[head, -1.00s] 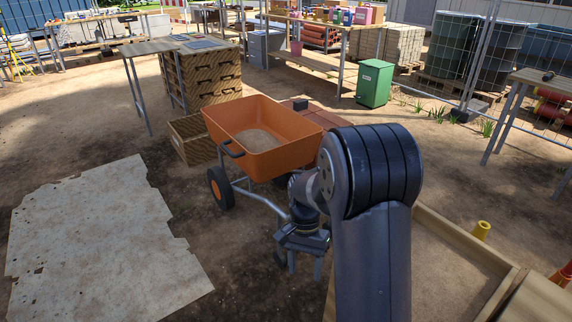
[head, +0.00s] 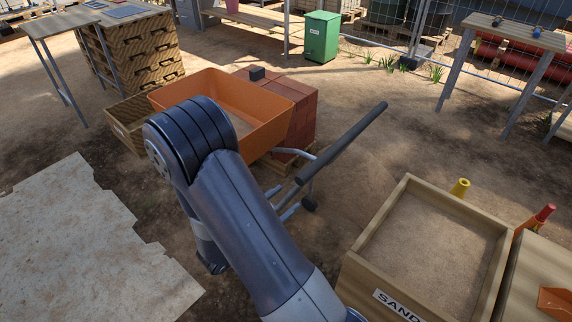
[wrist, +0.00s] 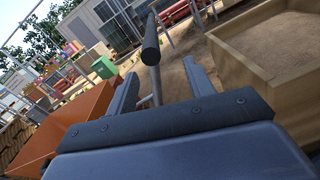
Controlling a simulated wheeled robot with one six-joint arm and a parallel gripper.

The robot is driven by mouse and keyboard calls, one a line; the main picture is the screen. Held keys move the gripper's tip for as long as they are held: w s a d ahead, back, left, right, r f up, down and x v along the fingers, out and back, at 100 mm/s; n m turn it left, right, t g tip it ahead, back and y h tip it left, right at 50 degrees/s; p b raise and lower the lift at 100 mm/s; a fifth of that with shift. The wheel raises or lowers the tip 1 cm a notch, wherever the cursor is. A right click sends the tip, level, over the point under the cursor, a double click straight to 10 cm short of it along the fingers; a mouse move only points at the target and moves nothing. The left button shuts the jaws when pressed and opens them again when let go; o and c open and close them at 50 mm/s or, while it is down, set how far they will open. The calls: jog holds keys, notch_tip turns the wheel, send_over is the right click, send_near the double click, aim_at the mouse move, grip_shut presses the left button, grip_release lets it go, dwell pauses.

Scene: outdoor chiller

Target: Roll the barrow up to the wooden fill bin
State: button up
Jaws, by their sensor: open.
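The barrow has an orange tub (head: 215,85) with some sand inside and a dark handle bar (head: 343,143) reaching right. My arm covers part of the tub and the frame. My gripper (head: 284,202) is open by the handle; only its fingertips show past my arm. In the wrist view the handle bar (wrist: 151,45) runs between the open fingers of my gripper (wrist: 166,88); contact cannot be told. A low wooden box (head: 122,123) stands left of the tub. A wooden bin of sand labelled SAND (head: 368,268) stands at the right. Which is the fill bin is unclear.
Red bricks (head: 303,125) on a pallet stand behind the barrow. Stacked wooden crates (head: 130,50) stand at the back left, a green bin (head: 322,38) at the back. A pale board (head: 75,240) lies at front left. Bare dirt is open between bricks and sand bin.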

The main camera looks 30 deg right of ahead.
aim_at(304, 177)
jog(key=shift+n+t, duration=0.4)
jog(key=shift+n, duration=0.1)
jog(key=x, duration=0.7)
jog(key=w+x, duration=0.1)
jog(key=x, duration=0.2)
jog(key=shift+w+r+p, duration=0.1)
jog(key=shift+w+p, duration=0.05)
jog(key=shift+p, duration=0.2)
jog(key=shift+c, duration=0.3)
grip_shut()
dwell(0.4)
